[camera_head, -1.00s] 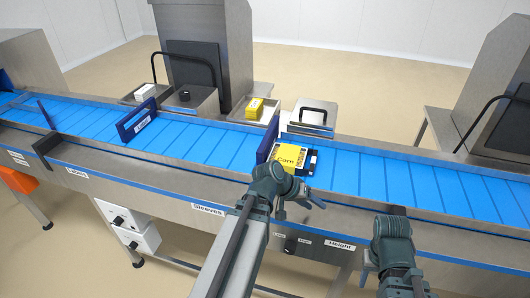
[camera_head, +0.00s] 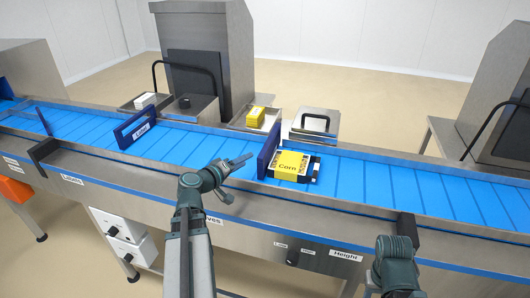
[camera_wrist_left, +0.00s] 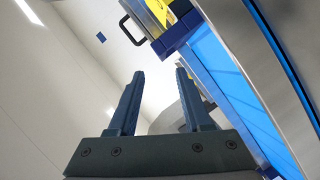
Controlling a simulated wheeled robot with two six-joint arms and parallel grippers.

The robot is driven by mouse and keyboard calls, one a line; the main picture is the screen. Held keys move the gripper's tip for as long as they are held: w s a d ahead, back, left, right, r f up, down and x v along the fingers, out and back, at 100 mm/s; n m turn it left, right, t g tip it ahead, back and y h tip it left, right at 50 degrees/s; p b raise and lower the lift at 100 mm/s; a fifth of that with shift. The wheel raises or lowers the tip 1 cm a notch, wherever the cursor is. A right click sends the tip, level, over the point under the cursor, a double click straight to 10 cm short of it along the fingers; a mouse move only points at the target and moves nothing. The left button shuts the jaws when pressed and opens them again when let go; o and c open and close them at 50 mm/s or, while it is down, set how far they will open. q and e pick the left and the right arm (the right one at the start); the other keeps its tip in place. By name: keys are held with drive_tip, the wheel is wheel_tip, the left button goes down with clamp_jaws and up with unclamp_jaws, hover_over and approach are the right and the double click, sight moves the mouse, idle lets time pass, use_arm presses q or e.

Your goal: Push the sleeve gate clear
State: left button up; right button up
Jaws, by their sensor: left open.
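The sleeve gate, a dark blue upright panel (camera_head: 268,151), stands across the blue belt. A tray with a yellow "Corn" sleeve (camera_head: 290,163) sits against or very close to its right side. My left gripper (camera_head: 246,161) is over the belt's near part, left of the gate, its fingers pointing towards it with a small gap. In the left wrist view its two fingers (camera_wrist_left: 160,80) are apart with nothing between them. A blue edge and yellow piece (camera_wrist_left: 160,12) show beyond them.
A second blue gate marked "Label" (camera_head: 136,129) stands further left on the belt (camera_head: 390,185). Behind the belt are a tray of yellow sleeves (camera_head: 256,117) and a metal box with a black handle (camera_head: 315,124). The near metal rail (camera_head: 330,215) runs below my left gripper.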

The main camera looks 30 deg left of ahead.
sight(265, 149)
use_arm(q)
drive_tip(key=b+x, duration=0.2)
drive_tip(key=x, duration=1)
drive_tip(key=shift+w+f, duration=0.2)
drive_tip(key=shift+w, duration=0.15)
drive_tip(key=shift+d, duration=0.1)
clamp_jaws()
idle(0.7)
